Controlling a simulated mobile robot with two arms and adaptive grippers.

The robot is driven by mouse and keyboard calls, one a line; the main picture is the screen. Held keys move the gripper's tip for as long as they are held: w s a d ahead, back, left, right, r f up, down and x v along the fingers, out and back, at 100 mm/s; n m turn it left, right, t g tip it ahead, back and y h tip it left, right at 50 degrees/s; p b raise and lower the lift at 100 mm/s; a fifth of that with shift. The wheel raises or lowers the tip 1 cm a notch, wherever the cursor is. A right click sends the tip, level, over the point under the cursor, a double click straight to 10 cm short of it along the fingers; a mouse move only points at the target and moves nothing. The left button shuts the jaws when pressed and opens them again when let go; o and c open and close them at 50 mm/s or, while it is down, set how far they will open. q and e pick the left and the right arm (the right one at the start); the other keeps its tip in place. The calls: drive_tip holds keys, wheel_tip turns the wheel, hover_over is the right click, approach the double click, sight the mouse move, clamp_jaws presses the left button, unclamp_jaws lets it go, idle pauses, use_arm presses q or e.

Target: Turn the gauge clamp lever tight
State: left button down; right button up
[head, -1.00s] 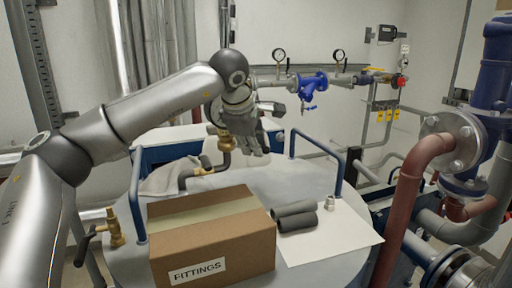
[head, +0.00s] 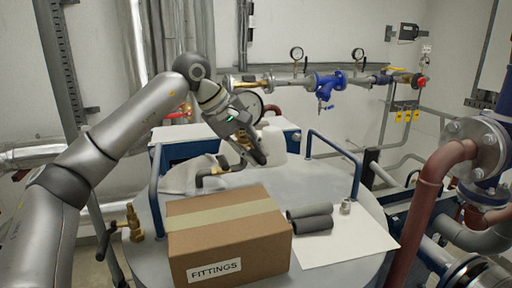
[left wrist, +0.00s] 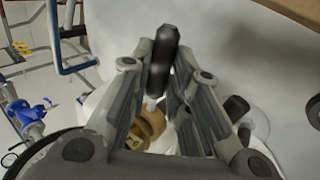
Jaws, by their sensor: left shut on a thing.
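The black clamp lever (left wrist: 162,58) stands between the fingers of my left gripper in the left wrist view, above a brass fitting (left wrist: 150,128). My left gripper (head: 258,150) is over the back of the round grey vessel top in the head view. It is shut on the lever, with a finger on each side. The lever and most of the brass body are hidden by my gripper in the head view. My right gripper is not in view.
A cardboard box marked FITTINGS (head: 228,238) stands in front on the vessel top (head: 158,255). Dark foam tubes (head: 310,218) and a small metal fitting (head: 346,207) lie right of it. Blue rails (head: 335,146) and a red pipe (head: 420,205) bound the right side.

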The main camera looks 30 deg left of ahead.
use_arm(q)
drive_tip(key=shift+s+a+r, duration=0.1)
idle(0.4)
drive_tip(key=c, duration=1.3)
unclamp_jaws()
drive_tip(key=shift+c, duration=0.2)
drive_tip(key=v, duration=1.2)
drive_tip(key=shift+a, duration=0.1)
drive_tip(key=shift+c, duration=0.4)
